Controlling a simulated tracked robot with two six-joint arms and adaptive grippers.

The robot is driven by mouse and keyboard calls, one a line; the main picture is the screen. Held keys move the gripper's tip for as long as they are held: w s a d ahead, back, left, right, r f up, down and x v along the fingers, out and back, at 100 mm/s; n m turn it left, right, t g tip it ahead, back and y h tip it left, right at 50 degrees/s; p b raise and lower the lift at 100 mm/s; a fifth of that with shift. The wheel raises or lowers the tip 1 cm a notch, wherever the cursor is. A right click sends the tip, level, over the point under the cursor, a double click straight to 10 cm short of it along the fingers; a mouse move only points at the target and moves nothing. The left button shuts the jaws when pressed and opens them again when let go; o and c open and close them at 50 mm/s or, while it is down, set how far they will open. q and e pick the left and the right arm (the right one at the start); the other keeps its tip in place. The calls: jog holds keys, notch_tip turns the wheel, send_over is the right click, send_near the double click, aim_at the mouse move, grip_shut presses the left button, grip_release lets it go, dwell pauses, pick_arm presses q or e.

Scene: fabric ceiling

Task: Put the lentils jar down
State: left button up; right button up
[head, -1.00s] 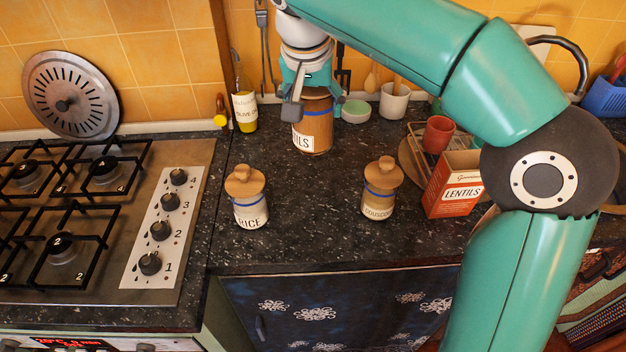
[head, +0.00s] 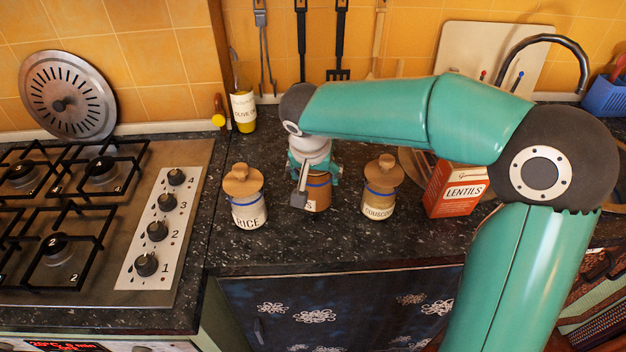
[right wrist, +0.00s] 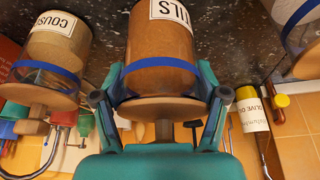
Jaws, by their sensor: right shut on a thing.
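The lentils jar (head: 318,192) is a brown-filled jar with a blue band. It stands upright between the rice jar (head: 246,207) and the couscous jar (head: 379,196) in the head view, partly hidden by my gripper. My right gripper (head: 310,190) is shut on it from above. In the right wrist view the lentils jar (right wrist: 160,50) sits between the fingers, its wooden lid (right wrist: 162,108) towards the palm and label letters "ILS" showing. Its base appears at counter level, but I cannot tell whether it touches. My left gripper is not in view.
The stove (head: 150,215) is at the left. The black counter (head: 290,240) is free in front of the jars. An olive oil bottle (head: 244,108) stands at the back wall.

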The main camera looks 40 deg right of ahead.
jog(key=shift+f, duration=0.9)
jog(key=shift+f, duration=0.1)
jog(key=o, duration=1.6)
jog(key=shift+c, duration=0.2)
jog(key=shift+o, duration=0.4)
